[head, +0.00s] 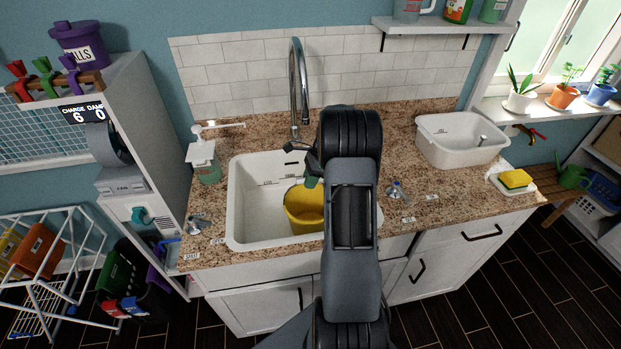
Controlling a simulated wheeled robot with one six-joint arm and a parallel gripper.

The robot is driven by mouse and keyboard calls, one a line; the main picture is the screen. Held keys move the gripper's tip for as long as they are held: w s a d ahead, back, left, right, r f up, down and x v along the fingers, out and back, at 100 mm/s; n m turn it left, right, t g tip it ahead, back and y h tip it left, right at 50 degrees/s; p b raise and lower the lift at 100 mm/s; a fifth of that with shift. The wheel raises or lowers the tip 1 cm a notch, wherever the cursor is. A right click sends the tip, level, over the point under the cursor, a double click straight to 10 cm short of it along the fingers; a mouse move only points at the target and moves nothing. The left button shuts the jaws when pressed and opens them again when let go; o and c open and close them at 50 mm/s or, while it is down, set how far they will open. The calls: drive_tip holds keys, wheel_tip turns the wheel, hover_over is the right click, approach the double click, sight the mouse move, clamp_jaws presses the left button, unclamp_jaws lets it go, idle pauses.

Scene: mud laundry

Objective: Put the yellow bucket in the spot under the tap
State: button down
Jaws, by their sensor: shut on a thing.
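The yellow bucket (303,210) is inside the white sink (245,205), right of the sink's middle and near its front. My arm hides the bucket's right side. The chrome tap (299,85) stands behind the sink, and its spout hangs over the back part of the basin, behind and slightly left of the bucket. My gripper (311,181) is at the top of the bucket, shut on it; the arm partly hides the grip. I cannot tell whether the bucket touches the sink floor.
A soap dispenser (204,160) stands left of the sink. Tap knobs sit on the counter at left (196,224) and right (396,190). A white tub (460,138) and a yellow sponge (515,180) are at the right. The sink's left half is clear.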

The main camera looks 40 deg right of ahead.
drive_tip(key=shift+d+f, duration=0.1)
drive_tip(key=shift+f, duration=0.1)
drive_tip(key=shift+f, duration=0.15)
drive_tip(key=c, duration=1)
unclamp_jaws()
